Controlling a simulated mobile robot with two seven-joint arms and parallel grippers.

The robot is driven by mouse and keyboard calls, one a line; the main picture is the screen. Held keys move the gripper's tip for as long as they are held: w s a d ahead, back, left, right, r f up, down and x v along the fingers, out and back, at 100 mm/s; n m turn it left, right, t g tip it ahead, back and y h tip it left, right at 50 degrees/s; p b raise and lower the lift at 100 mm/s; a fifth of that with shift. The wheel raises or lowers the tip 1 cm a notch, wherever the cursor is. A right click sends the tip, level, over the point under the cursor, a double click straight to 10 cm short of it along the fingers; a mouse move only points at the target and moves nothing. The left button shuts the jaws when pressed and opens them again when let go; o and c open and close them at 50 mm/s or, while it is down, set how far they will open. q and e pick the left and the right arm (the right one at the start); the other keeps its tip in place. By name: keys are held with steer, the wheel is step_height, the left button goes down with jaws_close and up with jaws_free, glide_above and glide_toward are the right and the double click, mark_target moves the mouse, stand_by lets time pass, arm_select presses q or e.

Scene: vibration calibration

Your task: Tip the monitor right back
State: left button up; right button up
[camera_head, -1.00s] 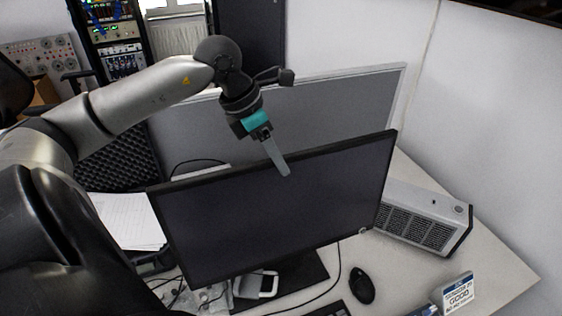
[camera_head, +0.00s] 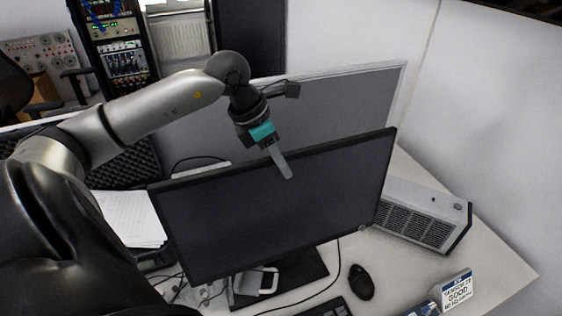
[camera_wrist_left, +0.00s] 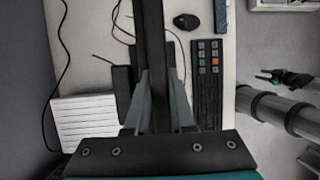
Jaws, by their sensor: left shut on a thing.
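The dark monitor (camera_head: 275,215) stands on its base on the desk, its screen turned toward me in the head view. My left gripper (camera_head: 287,166) is shut on the middle of its top edge, with one finger lying down over the front of the screen. In the left wrist view the monitor's top edge (camera_wrist_left: 150,45) runs between the two fingers of the left gripper (camera_wrist_left: 160,100). The monitor's back is hidden in the head view. My right gripper (camera_wrist_left: 275,76) shows small at the right of the left wrist view, away from the monitor; its jaw opening is unclear.
A white-grey vented box (camera_head: 425,213) is at the right. A mouse (camera_head: 361,282), a keyboard (camera_head: 328,309) and a small sign (camera_head: 457,291) lie in front. Papers (camera_head: 128,218) and cables are at the left.

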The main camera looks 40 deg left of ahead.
arm_select(q)
jaws_close()
stand_by(0.9)
steer(key=shift+w+a+f+g+h, duration=0.1)
steer(key=shift+w+a+g+h, duration=0.1)
steer(key=shift+a+h, duration=0.15)
steer(key=shift+w+a+r+g+h, duration=0.1)
steer(key=shift+w+a+h, duration=0.15)
steer(key=shift+a, duration=0.25)
steer(key=shift+w+a+f+g+h, duration=0.1)
steer(key=shift+w+a+h, duration=0.1)
steer(key=shift+a+h, duration=0.15)
steer(key=shift+w+a+f+b, duration=0.1)
steer(key=shift+w+a+b, duration=0.1)
steer(key=shift+a, duration=0.2)
steer(key=shift+w+a+f+b, duration=0.1)
steer(key=shift+a+b, duration=0.05)
steer(key=shift+a, duration=0.2)
steer(key=shift+a+f, duration=0.1)
steer(key=shift+a, duration=0.05)
steer(key=o, duration=0.7)
jaws_free()
steer(key=shift+w+a, duration=0.1)
steer(key=shift+w, duration=0.05)
